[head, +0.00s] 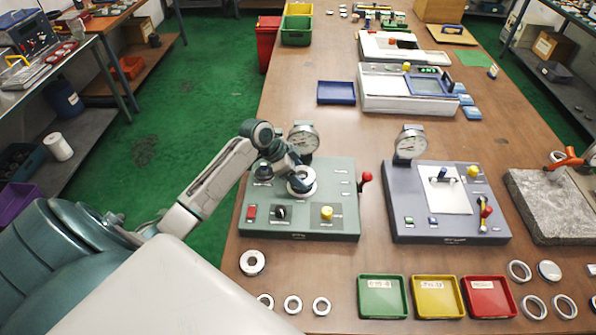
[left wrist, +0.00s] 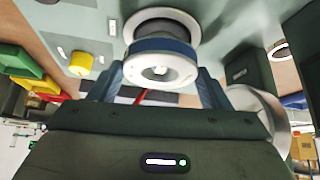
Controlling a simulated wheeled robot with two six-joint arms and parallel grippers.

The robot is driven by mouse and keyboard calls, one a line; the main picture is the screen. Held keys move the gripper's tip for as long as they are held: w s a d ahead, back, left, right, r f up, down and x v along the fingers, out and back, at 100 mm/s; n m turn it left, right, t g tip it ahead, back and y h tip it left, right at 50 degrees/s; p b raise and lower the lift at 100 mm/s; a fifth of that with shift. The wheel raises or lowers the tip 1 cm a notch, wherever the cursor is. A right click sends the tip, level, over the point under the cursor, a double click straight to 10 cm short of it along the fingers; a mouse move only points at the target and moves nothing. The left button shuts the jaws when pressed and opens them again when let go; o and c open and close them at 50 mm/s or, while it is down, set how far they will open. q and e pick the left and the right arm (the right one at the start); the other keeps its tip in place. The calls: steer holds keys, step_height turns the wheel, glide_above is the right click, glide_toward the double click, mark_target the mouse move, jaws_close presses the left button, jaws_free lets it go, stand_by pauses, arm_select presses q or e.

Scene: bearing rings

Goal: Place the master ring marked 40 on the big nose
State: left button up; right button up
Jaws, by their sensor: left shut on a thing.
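My left gripper (head: 297,178) is over the green-grey gauge station (head: 320,222). In the left wrist view its two fingers (left wrist: 160,85) are shut on a white master ring (left wrist: 178,69) with a blue band. A pale round piece (left wrist: 182,18) on the station's top, perhaps the base of its nose, shows just beyond the ring. In the head view a white ring shape (head: 306,188) shows beside the fingers. Whether the ring is around the nose or only above it, I cannot tell. No mark 40 is readable. My right gripper is not in view.
A dial gauge (head: 304,138) stands behind my gripper, and a red-knobbed lever (head: 365,180) at the station's right. A second grey gauge station (head: 445,205) stands to the right. Loose rings (head: 252,262) and green (head: 383,312), yellow (head: 437,312) and red (head: 489,312) trays lie in front.

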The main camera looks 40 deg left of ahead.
arm_select(q)
steer(key=shift+f, duration=0.25)
steer(key=shift+f, duration=0.15)
steer(key=shift+f+b, duration=0.6)
steer(key=shift+f, duration=0.1)
steer(key=o, duration=1.4)
steer(key=shift+o, duration=0.7)
steer(key=b+v, duration=0.2)
steer(key=v, duration=0.9)
steer(key=shift+b, duration=0.35)
steer(key=shift+w, duration=0.1)
